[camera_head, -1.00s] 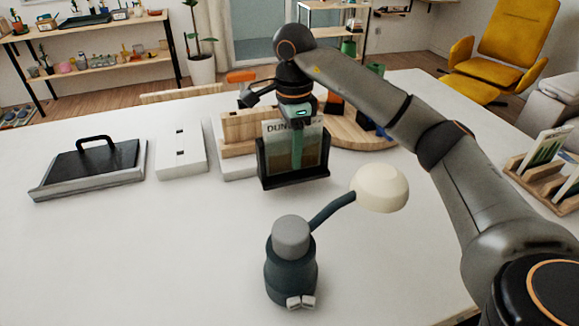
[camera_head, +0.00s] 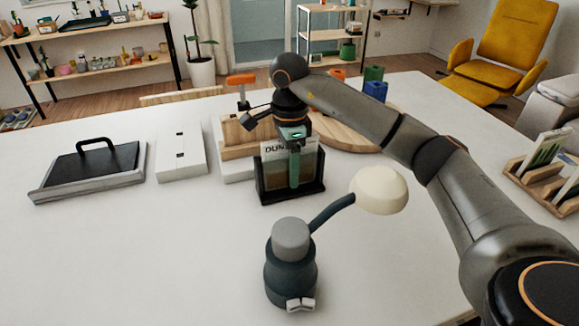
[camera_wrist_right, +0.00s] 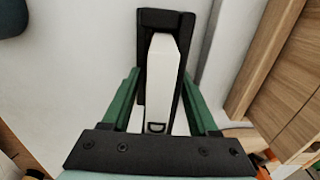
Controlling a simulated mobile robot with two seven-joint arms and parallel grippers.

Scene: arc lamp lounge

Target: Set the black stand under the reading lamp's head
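The black stand (camera_head: 290,197) holds an upright book (camera_head: 305,165) with a partly hidden title. The stand is behind the reading lamp, toward the middle of the white table. My right gripper (camera_head: 294,168) comes down on it from above, its green fingers shut on it. In the right wrist view the stand (camera_wrist_right: 145,50) and the book's pale top edge (camera_wrist_right: 166,75) lie between the two fingers. The reading lamp (camera_head: 290,262) has a dark base near the front and an arm reaching right to its cream head (camera_head: 380,190). My left gripper is not in view.
A black tray with a handle (camera_head: 90,168) and a white box (camera_head: 181,155) lie left. Wooden blocks (camera_head: 240,137) stand behind the stand. Coloured cups (camera_head: 374,90) stand farther back. A wooden card rack (camera_head: 545,180) is at right. The table's front left is clear.

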